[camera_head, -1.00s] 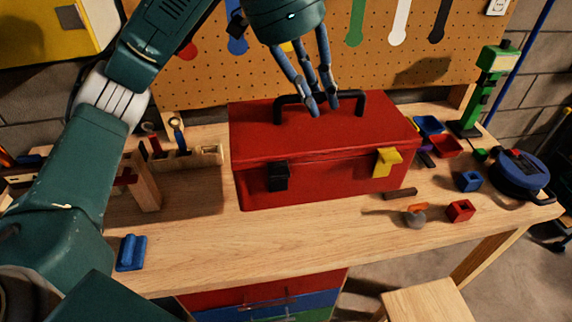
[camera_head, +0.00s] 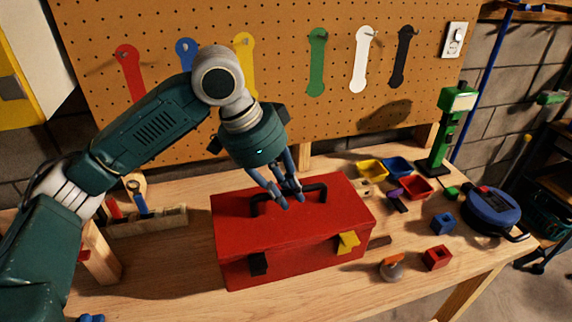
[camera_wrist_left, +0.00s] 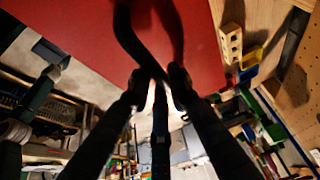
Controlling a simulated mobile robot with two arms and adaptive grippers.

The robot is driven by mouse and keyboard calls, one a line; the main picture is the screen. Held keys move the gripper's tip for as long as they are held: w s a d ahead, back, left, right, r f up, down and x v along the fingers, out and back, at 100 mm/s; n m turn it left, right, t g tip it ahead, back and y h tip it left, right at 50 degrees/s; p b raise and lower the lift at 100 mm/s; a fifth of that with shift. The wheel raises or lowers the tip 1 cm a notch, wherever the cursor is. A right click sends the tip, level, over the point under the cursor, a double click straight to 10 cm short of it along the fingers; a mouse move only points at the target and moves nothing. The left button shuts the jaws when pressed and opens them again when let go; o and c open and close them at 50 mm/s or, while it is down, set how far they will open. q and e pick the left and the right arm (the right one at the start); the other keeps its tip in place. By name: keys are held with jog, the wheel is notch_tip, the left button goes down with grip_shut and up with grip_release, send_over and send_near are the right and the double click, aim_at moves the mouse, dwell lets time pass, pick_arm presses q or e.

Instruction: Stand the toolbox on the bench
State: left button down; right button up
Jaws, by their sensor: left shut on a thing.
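The red toolbox (camera_head: 300,240) is upright on the wooden bench, lid shut, with one black latch and one yellow latch at the front. Its underside appears to rest on the bench top, though any small gap is hard to judge. My left gripper (camera_head: 290,196) comes down from above and is shut on the black handle (camera_head: 315,190) on the lid. In the left wrist view, the fingers (camera_wrist_left: 160,82) close around the dark handle (camera_wrist_left: 130,40), above the red lid (camera_wrist_left: 80,30). My right gripper is not in view.
A tool rack (camera_head: 150,222) stands left of the toolbox. A pegboard (camera_head: 280,50) is behind. Bare bench (camera_head: 165,270) shows at left.

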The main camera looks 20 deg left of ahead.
aim_at(267, 196)
pick_arm(q)
notch_tip(267, 196, down, 3)
jog(key=shift+f, duration=0.1)
jog(key=shift+f+p, duration=0.4)
jog(key=shift+f, duration=1.85)
jog(key=c, duration=1.6)
grip_release()
jog(key=shift+f, duration=0.15)
jog(key=shift+s, duration=0.1)
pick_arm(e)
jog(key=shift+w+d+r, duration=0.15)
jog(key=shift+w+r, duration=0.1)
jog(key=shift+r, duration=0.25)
